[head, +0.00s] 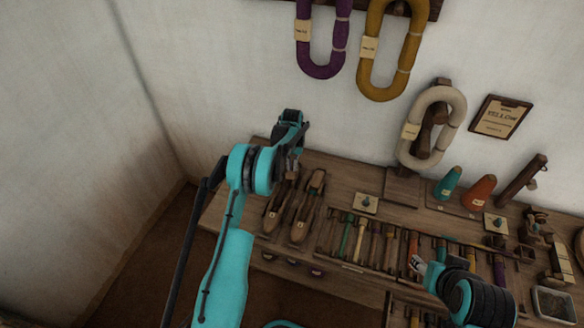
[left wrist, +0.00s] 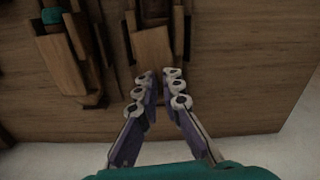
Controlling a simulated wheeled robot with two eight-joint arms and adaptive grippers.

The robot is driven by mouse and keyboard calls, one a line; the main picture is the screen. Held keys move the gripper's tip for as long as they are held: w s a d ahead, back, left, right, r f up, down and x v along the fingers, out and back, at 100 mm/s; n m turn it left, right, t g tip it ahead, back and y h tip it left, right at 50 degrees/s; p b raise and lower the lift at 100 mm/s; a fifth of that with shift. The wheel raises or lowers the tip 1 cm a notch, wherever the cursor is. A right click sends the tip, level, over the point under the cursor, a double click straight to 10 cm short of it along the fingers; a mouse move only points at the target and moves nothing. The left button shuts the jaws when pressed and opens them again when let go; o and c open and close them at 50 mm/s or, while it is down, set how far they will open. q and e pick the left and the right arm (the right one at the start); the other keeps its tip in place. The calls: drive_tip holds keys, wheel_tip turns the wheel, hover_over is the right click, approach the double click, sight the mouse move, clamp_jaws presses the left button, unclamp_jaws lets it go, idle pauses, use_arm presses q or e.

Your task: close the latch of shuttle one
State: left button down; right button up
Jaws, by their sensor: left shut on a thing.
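Two long wooden shuttles lie side by side at the left end of the bench, the left shuttle (head: 277,208) and the right shuttle (head: 305,208). Their tags are too small to read. My left gripper (head: 291,170) is over the wall-side end of the left shuttle. In the left wrist view its fingers (left wrist: 161,88) are closed in on the end of a brown wooden piece (left wrist: 153,48) of that shuttle. The latch itself is not clearly seen. The other shuttle (left wrist: 62,55), with teal inside, lies apart. My right gripper (head: 420,266) is low over the tool rows, its fingers unclear.
The wooden bench (head: 345,180) runs along the wall. Rows of tools (head: 362,240) lie right of the shuttles. A teal cone (head: 448,182) and an orange cone (head: 480,194) stand farther right. Purple (head: 320,72), yellow and cream yarn hanks hang above.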

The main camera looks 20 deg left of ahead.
use_arm(q)
drive_tip(key=shift+m, duration=0.9)
drive_tip(key=c, duration=1.9)
unclamp_jaws()
drive_tip(key=shift+c, duration=0.2)
wheel_tip(320, 180, up, 12)
drive_tip(key=shift+r, duration=0.15)
